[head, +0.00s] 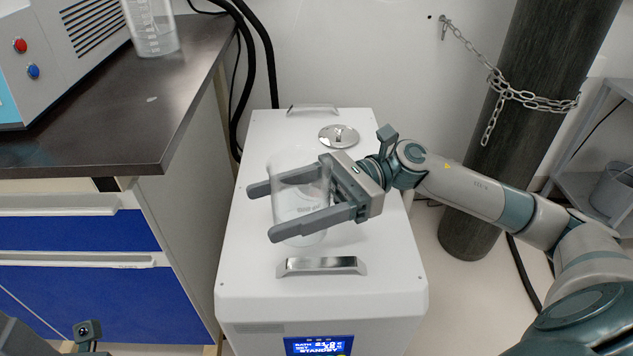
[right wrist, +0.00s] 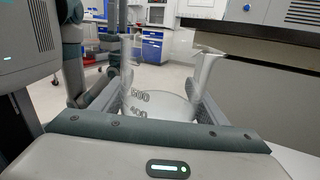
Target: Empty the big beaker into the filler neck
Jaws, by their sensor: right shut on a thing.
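My right gripper (head: 267,212) is shut on the big beaker (head: 300,205), a clear beaker with volume marks. One finger is on each side of it. The beaker looks roughly upright over the white machine's top (head: 375,265); I cannot tell whether it touches it. In the right wrist view the beaker (right wrist: 158,104) shows its marks between the fingers. A round metal lid with a knob (head: 338,136) lies on the machine top behind the gripper. I cannot make out an open filler neck. Only a bit of my left wrist shows at the bottom left; its jaws are out of view.
A dark bench top (head: 150,110) on the left carries another clear beaker (head: 150,30) and a grey instrument (head: 60,50). Metal handles (head: 321,266) stand up at the machine's front and back. A dark chained cylinder (head: 520,110) stands behind my right arm.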

